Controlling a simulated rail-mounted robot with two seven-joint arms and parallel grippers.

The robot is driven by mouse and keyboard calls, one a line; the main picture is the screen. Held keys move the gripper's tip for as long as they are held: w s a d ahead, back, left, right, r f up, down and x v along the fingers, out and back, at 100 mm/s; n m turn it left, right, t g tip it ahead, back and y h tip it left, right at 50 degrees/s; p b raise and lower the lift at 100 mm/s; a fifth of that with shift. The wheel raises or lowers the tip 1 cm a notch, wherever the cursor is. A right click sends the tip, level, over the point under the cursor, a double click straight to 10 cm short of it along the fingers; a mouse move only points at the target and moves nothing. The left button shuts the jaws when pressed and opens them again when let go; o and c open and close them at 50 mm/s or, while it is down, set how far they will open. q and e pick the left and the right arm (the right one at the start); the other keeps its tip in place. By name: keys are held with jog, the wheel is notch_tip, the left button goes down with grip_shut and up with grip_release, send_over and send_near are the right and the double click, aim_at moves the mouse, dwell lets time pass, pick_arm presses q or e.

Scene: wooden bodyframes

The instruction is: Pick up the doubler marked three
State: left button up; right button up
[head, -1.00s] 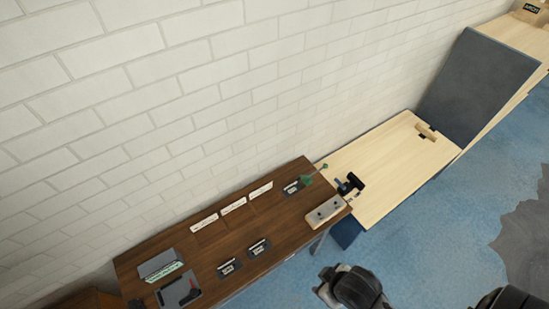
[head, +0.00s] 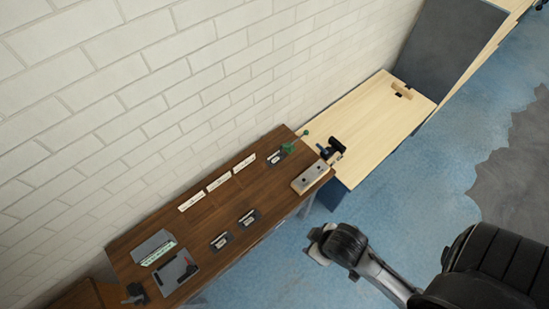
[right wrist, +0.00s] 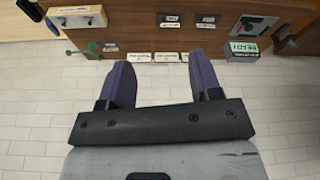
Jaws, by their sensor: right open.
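Several small dark plates with white labels lie on the brown wooden table. Two are near its front edge, the left plate (head: 221,240) and the right plate (head: 249,218). A third plate (head: 277,158) lies near the back right by a green-handled tool (head: 292,147). The markings are too small to read, so I cannot tell which is the doubler marked three. In the right wrist view, two front plates (right wrist: 208,20) (right wrist: 172,19) and the back plate (right wrist: 110,47) show beyond my right gripper (right wrist: 160,72). It is open and empty, apart from the table. My left gripper is not in view.
The brown table (head: 185,222) stands against a white brick wall (head: 160,90).

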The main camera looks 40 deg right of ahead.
jog(key=shift+o, duration=0.3)
jog(key=o, duration=0.4)
